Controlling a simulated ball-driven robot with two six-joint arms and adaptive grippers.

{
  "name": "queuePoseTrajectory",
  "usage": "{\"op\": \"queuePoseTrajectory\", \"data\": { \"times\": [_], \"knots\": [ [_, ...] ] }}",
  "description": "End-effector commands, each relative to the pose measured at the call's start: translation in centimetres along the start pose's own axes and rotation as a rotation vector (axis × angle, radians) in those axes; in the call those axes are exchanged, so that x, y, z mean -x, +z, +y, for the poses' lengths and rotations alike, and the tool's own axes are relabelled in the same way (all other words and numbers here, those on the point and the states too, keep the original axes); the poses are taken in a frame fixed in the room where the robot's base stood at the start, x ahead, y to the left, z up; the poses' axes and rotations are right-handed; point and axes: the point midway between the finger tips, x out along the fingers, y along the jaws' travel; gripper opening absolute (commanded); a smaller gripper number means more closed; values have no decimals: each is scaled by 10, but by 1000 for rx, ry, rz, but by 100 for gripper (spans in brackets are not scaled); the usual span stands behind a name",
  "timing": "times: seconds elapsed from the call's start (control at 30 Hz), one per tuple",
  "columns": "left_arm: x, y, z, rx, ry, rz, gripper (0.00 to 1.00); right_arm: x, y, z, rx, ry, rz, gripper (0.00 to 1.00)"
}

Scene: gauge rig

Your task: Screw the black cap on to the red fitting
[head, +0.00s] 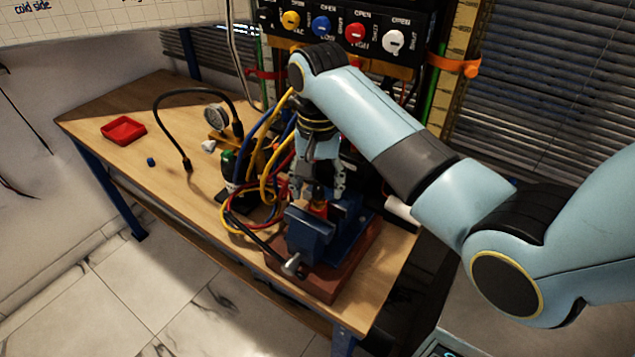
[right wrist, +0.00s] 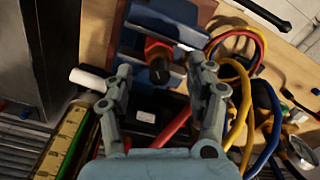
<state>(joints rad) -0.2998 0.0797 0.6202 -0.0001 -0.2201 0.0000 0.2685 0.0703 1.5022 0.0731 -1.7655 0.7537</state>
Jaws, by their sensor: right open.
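The red fitting (head: 320,209) is clamped in the blue vise (head: 308,234). In the right wrist view, the red fitting (right wrist: 153,46) shows between the vise jaws, with a dark round piece, apparently the black cap (right wrist: 159,71), at its end. I cannot tell how far the cap is seated. My right gripper (head: 318,189) points down over the vise, its fingers spread on either side of the fitting. In the right wrist view, the gripper (right wrist: 163,78) is open and empty, with the cap visible between the fingertips. My left gripper is out of view.
Yellow, red and blue hoses (head: 262,170) crowd the left side of the vise. A gauge (head: 214,117) with a black hose, a red tray (head: 123,130) and a small blue piece (head: 151,162) are on the bench. The valve panel (head: 345,30) stands behind. The bench's left part is mostly clear.

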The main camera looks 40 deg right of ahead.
Motion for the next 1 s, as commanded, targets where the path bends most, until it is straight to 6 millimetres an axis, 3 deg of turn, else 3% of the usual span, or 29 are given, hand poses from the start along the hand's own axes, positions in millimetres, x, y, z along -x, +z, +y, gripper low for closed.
{"op": "queuePoseTrajectory", "data": {
  "times": [0.33,0.7,1.0],
  "knots": [
    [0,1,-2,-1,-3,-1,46,4,-1,0,0,-1,2,62],
    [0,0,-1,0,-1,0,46,63,-1,-1,0,-2,3,62],
    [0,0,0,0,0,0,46,75,0,0,0,1,1,62]
  ]
}}
